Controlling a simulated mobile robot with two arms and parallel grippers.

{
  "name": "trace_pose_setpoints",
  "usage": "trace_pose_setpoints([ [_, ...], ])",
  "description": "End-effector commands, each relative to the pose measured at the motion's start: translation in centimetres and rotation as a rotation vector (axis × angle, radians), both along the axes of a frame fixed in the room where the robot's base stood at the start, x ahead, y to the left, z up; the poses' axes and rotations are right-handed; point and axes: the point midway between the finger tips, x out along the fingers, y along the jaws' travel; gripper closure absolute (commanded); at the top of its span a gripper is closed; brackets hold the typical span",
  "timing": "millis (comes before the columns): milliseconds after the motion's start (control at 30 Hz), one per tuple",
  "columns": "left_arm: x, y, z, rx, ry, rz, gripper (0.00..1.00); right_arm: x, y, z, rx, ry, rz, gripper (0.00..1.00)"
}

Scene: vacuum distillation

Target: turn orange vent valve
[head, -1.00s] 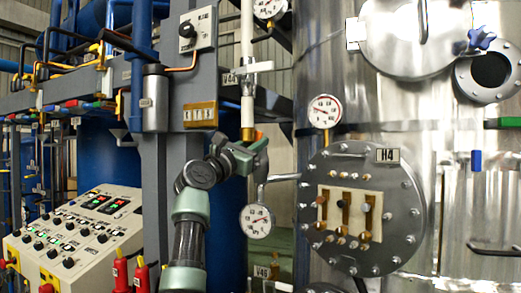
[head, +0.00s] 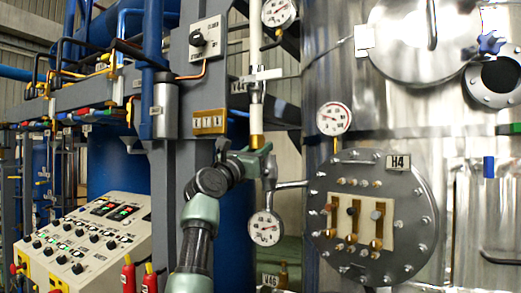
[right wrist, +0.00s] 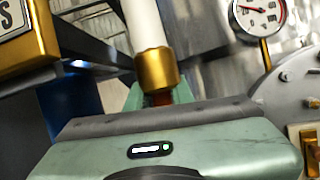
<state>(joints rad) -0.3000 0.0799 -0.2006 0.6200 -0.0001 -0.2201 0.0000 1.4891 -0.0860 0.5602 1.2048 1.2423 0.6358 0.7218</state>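The white vertical pipe (head: 256,110) ends in a brass fitting (head: 257,141). In the right wrist view the brass fitting (right wrist: 157,69) has a small orange-red piece (right wrist: 162,98) under it, which looks like the vent valve's handle. My right gripper (head: 264,160) is at this spot just below the fitting. In the wrist view its green fingers stand on both sides of the orange-red piece, but its body hides their tips, so whether they clamp it is unclear. In the head view the gripper hides the orange part. My left gripper is not in view.
A pressure gauge (head: 265,227) on a side pipe sits just below the gripper. The round H4 flange (head: 418,225) and another gauge (head: 333,118) are to the right. A control panel (head: 95,240) stands at lower left. A grey post (head: 205,90) rises close left.

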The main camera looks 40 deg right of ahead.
Motion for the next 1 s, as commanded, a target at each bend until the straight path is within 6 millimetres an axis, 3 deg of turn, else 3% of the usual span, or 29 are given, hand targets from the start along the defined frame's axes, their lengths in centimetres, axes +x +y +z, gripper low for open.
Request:
trace_pose_setpoints([
  [433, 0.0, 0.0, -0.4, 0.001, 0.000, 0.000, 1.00, -0.1, 0.5, -0.4, -0.001, -0.001, 0.001, 0.58],
  [800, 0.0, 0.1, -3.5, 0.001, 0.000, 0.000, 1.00, -1.3, 5.8, -2.8, 0.000, -0.001, 0.004, 0.58],
  [1000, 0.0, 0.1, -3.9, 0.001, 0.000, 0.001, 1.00, -1.6, 7.0, -3.1, 0.000, 0.000, 0.001, 0.58],
])
